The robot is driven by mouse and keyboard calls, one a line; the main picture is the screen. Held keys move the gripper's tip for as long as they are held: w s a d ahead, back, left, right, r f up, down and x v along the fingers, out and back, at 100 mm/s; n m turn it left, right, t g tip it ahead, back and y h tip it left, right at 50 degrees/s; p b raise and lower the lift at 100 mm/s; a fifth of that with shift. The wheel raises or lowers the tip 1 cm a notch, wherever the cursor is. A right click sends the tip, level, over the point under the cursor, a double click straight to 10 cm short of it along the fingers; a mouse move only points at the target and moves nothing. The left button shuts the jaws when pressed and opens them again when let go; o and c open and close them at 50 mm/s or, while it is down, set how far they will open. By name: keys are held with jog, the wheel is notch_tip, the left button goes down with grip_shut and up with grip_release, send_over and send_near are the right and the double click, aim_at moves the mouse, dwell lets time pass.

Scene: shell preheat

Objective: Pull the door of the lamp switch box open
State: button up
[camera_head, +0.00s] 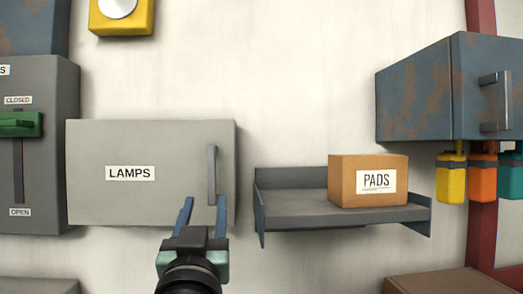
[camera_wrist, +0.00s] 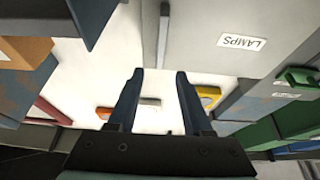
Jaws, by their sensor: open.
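The lamp switch box (camera_head: 150,195) is a grey box on the wall with a LAMPS label, and its door is shut. Its vertical bar handle (camera_head: 212,175) is near the door's right edge. My gripper (camera_head: 205,208) is open and empty, low in front of the door, with its fingertips around the level of the handle's lower end. I cannot tell how far the fingers are from the door. In the wrist view, the box (camera_wrist: 225,20) and its handle (camera_wrist: 164,35) show at the top, beyond the fingertips, and the open gripper (camera_wrist: 158,75) has nothing between its fingers.
A metal shelf (camera_head: 290,216) with a PADS carton (camera_head: 367,181) is to the right. A rusty blue cabinet (camera_head: 415,100) is at upper right with coloured hanging things (camera_head: 451,178) below. A grey panel with a green lever (camera_head: 20,124) stands left. Bare wall lies between box and shelf.

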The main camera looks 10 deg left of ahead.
aim_at(211, 172)
jog(key=p+x, duration=0.6)
jog(key=x, duration=0.5)
jog(key=shift+w+a+r, duration=0.1)
jog(key=shift+f+p+x, duration=0.2)
jog(key=shift+p+x, duration=0.35)
jog(key=shift+x, duration=0.55)
grip_shut()
dwell(0.4)
